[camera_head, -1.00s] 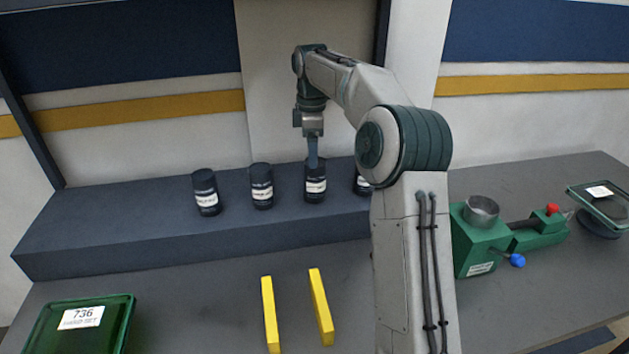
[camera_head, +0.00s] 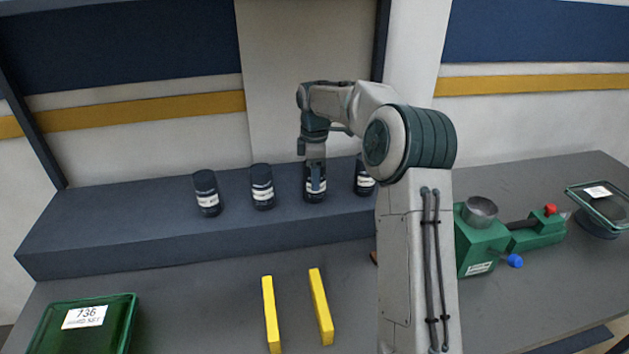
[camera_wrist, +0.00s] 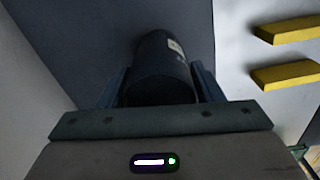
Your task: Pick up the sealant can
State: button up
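Several dark cans with white labels stand in a row on the raised grey shelf. My gripper (camera_head: 316,182) points down at the third can from the left (camera_head: 309,194). In the wrist view that can (camera_wrist: 160,70) stands between my two fingers (camera_wrist: 160,92), one on each side. The fingers are apart; whether they touch the can's sides cannot be told. The other cans are the left one (camera_head: 207,193), the second one (camera_head: 262,187) and the right one (camera_head: 364,178), partly behind my arm. The label texts are too small to read.
The shelf (camera_head: 120,235) is clear left of the cans. On the lower table (camera_head: 200,300) are two yellow bars (camera_head: 270,315) (camera_head: 320,306), a green tray (camera_head: 118,325) marked 736, a green machine (camera_head: 485,240) and a scale-like device (camera_head: 600,205) at right.

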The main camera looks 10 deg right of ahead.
jog(key=c, duration=0.8)
jog(key=shift+r, duration=0.1)
jog(key=shift+r, duration=0.5)
notch_tip(320, 180, up, 3)
jog(key=shift+f+b, duration=0.2)
jog(key=shift+b, duration=0.2)
jog(key=s+d+r+b, duration=0.2)
jog(key=s+d+r, duration=0.5)
jog(key=d, duration=0.2)
jog(key=shift+d+r, duration=0.2)
jog(key=shift+d, duration=0.05)
